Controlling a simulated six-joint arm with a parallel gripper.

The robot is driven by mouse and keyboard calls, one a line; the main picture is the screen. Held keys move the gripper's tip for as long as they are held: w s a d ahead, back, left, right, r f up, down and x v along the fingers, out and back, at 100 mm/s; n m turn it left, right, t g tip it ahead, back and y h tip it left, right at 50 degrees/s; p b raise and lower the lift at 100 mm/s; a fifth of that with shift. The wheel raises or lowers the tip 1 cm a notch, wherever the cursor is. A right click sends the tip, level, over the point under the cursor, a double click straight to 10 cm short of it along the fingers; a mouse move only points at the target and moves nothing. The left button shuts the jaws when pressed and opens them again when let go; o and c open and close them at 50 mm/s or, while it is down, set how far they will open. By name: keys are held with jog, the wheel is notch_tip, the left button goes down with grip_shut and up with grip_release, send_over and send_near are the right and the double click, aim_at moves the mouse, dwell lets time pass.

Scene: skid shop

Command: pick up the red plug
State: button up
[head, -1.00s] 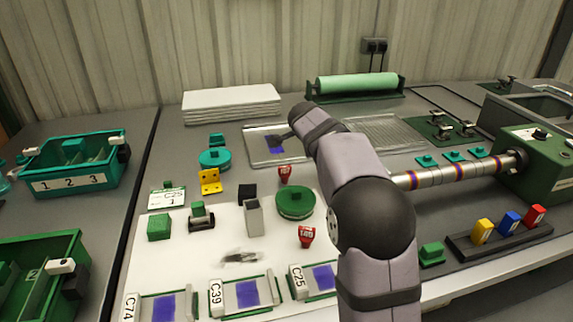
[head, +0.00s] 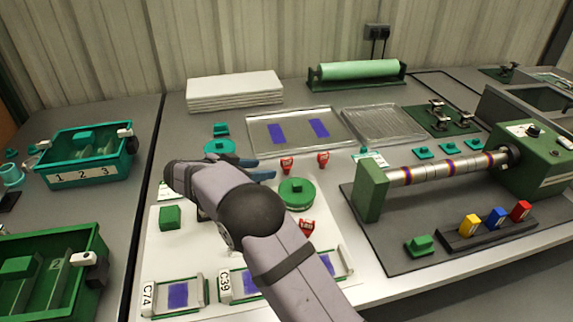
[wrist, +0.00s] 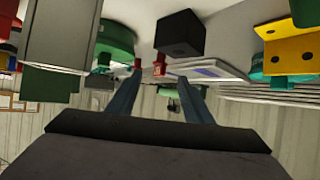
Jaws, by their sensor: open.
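A red block (head: 521,210) stands at the right end of a dark rack (head: 500,230), beside a blue block (head: 496,218) and a yellow block (head: 470,224). Smaller red labelled pieces stand on the left worktop: one (head: 286,165) by my gripper, one (head: 323,159) to its right, one (head: 307,228) nearer the front. I cannot tell which is called the plug. My gripper (head: 266,168) is open, its blue fingers pointing right, just left of the first small red piece. In the wrist view a small red piece (wrist: 159,66) shows between the fingertips (wrist: 160,74), apparently beyond them.
A round green part (head: 296,194) lies right of my gripper. In the wrist view a black cube (wrist: 180,35), a grey upright holder (wrist: 60,40) and a yellow bracket (wrist: 295,45) are close. A roller machine (head: 440,172) fills the right. My arm covers part of the white mat.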

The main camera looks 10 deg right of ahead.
aim_at(283, 168)
jog(key=x, duration=0.6)
jog(key=shift+w+d+f+p, duration=0.1)
jog(key=shift+w+d+p, duration=0.05)
jog(key=shift+p, duration=0.25)
jog(key=shift+d, duration=0.1)
jog(key=shift+p+x, duration=0.6)
jog(key=shift+x, duration=1.9)
jog(key=shift+f, duration=0.15)
jog(key=c, duration=1.1)
jog(key=shift+o, duration=0.2)
